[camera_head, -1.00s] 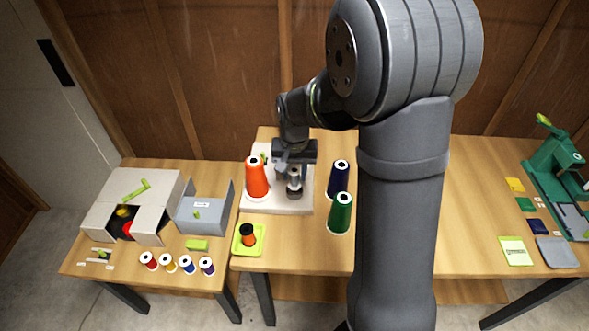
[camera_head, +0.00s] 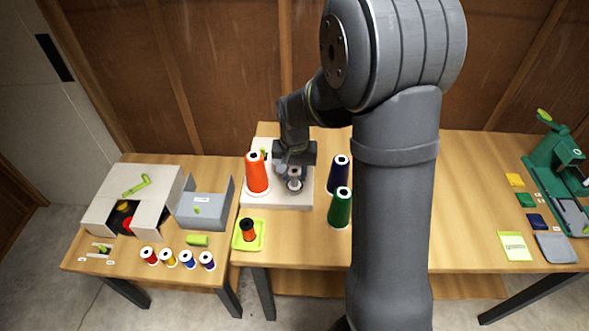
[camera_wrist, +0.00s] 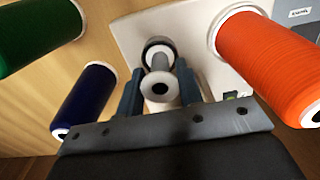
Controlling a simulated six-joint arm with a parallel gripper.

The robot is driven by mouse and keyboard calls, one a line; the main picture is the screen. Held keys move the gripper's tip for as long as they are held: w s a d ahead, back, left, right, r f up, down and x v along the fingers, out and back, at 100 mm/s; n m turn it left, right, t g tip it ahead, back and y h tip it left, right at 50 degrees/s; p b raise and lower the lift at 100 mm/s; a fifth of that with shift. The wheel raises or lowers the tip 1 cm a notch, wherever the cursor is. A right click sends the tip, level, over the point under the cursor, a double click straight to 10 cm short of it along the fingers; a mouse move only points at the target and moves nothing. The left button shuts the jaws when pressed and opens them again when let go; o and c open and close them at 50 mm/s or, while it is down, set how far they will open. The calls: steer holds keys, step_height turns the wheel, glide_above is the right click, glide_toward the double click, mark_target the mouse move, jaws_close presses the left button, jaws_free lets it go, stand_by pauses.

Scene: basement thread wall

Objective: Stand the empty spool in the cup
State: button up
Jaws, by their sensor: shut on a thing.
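The empty spool (camera_wrist: 158,103) is pale, with a dark hole in its near end. My gripper (camera_wrist: 160,92) is shut on it, one dark finger on each side. The spool (camera_head: 294,172) also shows in the head view, roughly upright below my gripper (camera_head: 294,166). The cup (camera_wrist: 158,46), a round holder with a pale rim and dark inside, lies just past the spool's far end. In the head view the cup (camera_head: 294,185) is directly under the spool. I cannot tell whether the spool's lower end is inside the cup or just above it.
The cup is on a pale base plate (camera_head: 270,201). A large orange cone (camera_head: 257,173) stands close to its left. Navy (camera_head: 339,173) and green (camera_head: 340,207) cones stand to the right. A lime tray (camera_head: 238,243) with a small orange spool is in front.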

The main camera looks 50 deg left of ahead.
steer(key=shift+f, duration=0.6)
steer(key=o, duration=0.9)
steer(key=shift+c, duration=0.2)
steer(key=shift+r, duration=3.55)
steer(key=shift+f, duration=0.15)
